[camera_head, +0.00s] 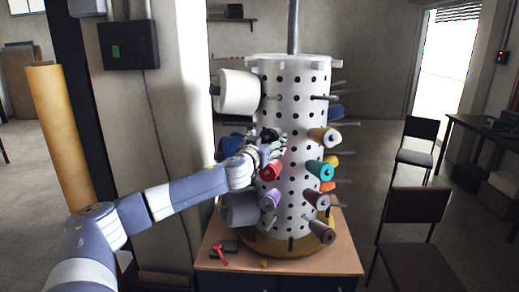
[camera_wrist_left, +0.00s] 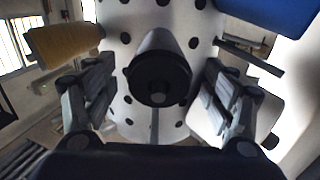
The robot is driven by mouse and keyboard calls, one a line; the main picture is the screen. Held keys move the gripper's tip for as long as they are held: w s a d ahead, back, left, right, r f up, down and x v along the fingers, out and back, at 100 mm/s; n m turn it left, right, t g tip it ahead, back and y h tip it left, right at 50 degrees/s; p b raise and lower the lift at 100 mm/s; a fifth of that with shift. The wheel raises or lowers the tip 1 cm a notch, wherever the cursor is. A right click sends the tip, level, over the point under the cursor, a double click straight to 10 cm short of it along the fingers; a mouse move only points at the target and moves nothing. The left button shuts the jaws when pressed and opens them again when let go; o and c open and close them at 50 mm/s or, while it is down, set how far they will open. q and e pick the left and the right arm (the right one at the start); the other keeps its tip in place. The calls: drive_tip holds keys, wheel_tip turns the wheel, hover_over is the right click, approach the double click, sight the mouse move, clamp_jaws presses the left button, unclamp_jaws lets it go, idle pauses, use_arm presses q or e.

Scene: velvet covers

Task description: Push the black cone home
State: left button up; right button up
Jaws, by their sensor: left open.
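The black cone (camera_wrist_left: 158,72) sticks out from the white perforated column (camera_wrist_left: 118,110), its dark round end facing the left wrist camera. My left gripper (camera_wrist_left: 158,88) is open, with one finger on each side of the cone and a visible gap on both sides. In the head view my left gripper (camera_head: 268,146) is at the column's (camera_head: 292,100) left front face, and the black cone is largely hidden by it there. How far the cone sits along its peg cannot be told. My right gripper is not in view.
A red cone (camera_head: 270,171) and a purple cone (camera_head: 270,199) sit just below my left gripper. Bare pegs stick out. A wooden table (camera_head: 335,262) carries the column.

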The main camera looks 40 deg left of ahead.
use_arm(q)
drive_tip(key=v, duration=1)
drive_tip(key=shift+s, duration=0.25)
drive_tip(key=shift+d+f, duration=0.1)
